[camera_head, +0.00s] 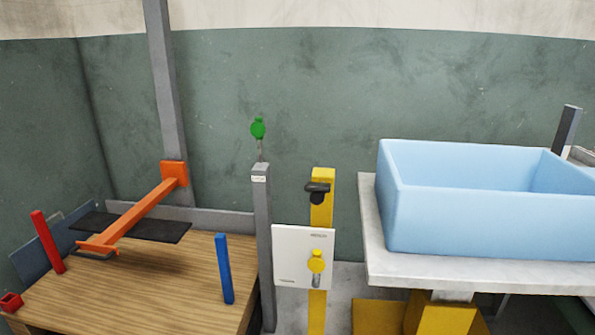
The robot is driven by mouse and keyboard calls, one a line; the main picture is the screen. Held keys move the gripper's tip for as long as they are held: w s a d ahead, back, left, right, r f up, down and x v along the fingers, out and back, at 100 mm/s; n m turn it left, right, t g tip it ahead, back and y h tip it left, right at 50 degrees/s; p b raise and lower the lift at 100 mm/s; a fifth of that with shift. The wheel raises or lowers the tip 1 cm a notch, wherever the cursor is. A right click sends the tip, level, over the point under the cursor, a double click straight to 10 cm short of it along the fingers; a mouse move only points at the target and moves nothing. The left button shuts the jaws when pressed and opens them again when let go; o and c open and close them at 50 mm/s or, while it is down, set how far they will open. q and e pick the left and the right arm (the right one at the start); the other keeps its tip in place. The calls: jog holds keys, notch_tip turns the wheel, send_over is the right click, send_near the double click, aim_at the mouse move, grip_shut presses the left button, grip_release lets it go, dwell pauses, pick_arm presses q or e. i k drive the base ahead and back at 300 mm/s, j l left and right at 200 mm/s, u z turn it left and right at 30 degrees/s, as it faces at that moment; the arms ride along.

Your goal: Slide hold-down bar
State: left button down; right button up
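An orange hold-down bar (140,212) reaches out over a wooden table from an orange collar (174,174) on a tall grey post (161,80). Its near end carries a short crosspiece (97,247) and stands above the wood. A flat black plate (170,232) shows at the bar's level, crossing behind or under it; I cannot tell whether they touch. Neither of my grippers shows in the head view.
The wooden table (150,295) carries a red post (48,242) and a blue post (225,268). Right of it stand a grey post with a green knob (258,129) and a yellow post with a white panel (290,250). A light blue bin (480,225) sits on a pale table (460,272).

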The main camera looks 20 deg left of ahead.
aim_at(112, 227)
jog(key=u, duration=1.95)
